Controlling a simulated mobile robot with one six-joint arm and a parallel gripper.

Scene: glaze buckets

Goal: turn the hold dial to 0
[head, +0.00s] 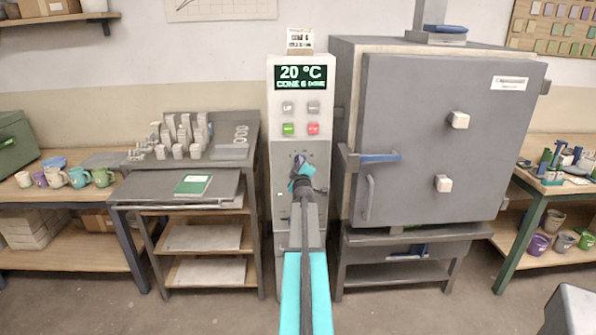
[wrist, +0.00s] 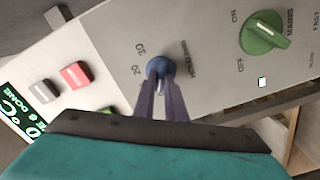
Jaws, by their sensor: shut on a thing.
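The hold dial is a small round blue knob (wrist: 160,65) on the grey control panel (wrist: 205,50) in the wrist view. My gripper (wrist: 162,82) is shut on it, with a dark finger on each side. The marks 20 and 30 show left of the knob, and a label to its right is too small to read surely. The fingers hide the lower part of the knob and any marks there, so I cannot tell where it points. In the head view my gripper (head: 300,172) reaches the lower panel and covers most of the dial.
A green MAINS knob (wrist: 263,32) with ON and OFF marks is on the same panel, beside a small lit lamp (wrist: 262,82). The grey kiln (head: 440,130) stands close on the right.

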